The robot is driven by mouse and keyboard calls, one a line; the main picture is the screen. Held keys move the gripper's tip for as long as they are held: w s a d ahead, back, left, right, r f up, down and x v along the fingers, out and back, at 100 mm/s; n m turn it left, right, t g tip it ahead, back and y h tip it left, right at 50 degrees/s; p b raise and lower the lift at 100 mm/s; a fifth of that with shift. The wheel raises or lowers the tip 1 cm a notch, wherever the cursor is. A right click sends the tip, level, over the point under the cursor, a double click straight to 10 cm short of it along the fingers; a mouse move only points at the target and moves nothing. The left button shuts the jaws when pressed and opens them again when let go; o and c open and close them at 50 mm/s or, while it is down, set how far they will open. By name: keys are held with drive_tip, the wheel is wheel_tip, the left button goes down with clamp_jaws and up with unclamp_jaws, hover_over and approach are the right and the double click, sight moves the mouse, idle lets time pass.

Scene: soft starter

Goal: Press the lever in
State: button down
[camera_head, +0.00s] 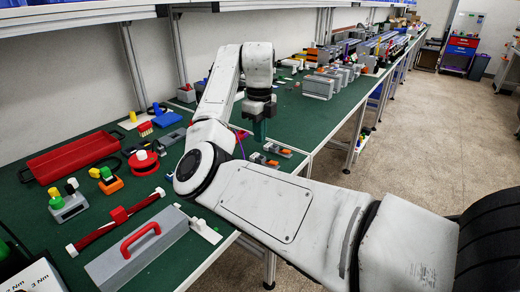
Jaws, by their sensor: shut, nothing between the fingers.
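My gripper (260,136) hangs from my white arm over the green workbench (190,112), fingers pointing down. It is small and dark in the picture and looks shut, with nothing held. Just below and around it are small grey parts with orange pieces (284,150), partly hidden by my arm. I cannot tell which part is the lever. A grey block with green, white and yellow knobs (68,204) and an orange part with a green top (110,182) stand at the left, well away from the gripper.
A red tray (75,160) lies at the back left. A grey toolbox with a red handle (137,250) and a red bar (115,217) lie at the front left. Grey boxes (318,88) stand farther along the bench. Shelf posts rise behind; the floor (420,145) at right is clear.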

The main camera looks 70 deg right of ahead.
wheel_tip(320, 180, down, 13)
idle(0.4)
